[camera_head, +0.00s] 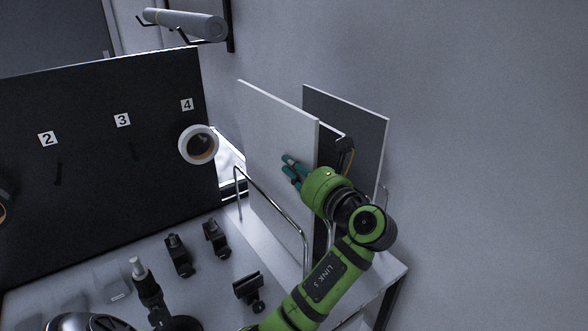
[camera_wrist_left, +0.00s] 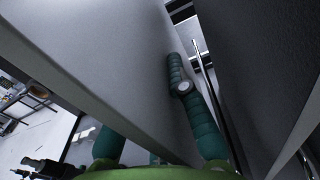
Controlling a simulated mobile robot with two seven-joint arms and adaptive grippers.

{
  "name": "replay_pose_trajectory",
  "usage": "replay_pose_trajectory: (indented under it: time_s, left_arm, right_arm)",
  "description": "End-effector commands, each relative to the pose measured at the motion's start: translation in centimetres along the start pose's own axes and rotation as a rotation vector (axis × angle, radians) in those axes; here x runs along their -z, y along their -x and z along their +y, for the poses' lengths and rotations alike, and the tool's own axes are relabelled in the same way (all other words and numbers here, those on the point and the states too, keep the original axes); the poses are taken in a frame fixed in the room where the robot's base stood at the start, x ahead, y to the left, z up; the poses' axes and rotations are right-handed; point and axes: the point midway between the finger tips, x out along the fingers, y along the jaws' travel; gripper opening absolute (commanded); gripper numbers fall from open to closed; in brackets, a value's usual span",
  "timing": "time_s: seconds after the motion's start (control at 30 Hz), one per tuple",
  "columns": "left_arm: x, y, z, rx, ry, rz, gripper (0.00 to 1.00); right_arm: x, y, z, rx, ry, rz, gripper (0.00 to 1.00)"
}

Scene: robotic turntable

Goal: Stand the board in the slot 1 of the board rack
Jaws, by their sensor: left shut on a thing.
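The light grey board (camera_head: 272,135) is upright at the right end of the table. My left gripper (camera_head: 293,170) is shut on it near its right edge. In the left wrist view the board (camera_wrist_left: 110,60) passes between the teal fingers, and the left finger is partly hidden. The board rack (camera_head: 268,195) has bent metal wire dividers. The board's lower part is behind the front wire, and a wire (camera_wrist_left: 208,85) also shows on its other side. Whether its bottom edge touches the rack base is hidden. The right gripper is not in view.
A darker grey board (camera_head: 360,135) stands upright close behind, near the wall. A black panel (camera_head: 90,160) with number labels and a tape roll (camera_head: 186,145) stands at the left. Several black clamp-like items (camera_head: 178,256) are on the white table (camera_head: 80,255).

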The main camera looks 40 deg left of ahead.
Motion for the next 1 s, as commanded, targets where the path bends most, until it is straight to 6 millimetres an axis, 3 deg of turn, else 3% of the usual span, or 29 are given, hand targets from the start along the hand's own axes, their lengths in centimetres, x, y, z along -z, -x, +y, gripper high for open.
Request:
replay_pose_trajectory:
  time_s: [0.1,0.5,0.97,1.0]
  left_arm:
    - [1.1,0.0,0.0,0.000,0.001,-0.002,0.00]
    - [3.5,0.0,0.0,0.000,-0.001,-0.001,0.00]
    - [4.0,0.0,0.0,0.000,0.001,-0.001,0.00]
    - [4.0,0.0,0.0,0.000,0.001,-0.001,0.24]
  right_arm:
    - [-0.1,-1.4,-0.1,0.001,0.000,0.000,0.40]
    - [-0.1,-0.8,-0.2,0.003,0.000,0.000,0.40]
    - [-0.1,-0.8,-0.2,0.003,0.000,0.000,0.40]
    - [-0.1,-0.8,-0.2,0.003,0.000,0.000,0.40]
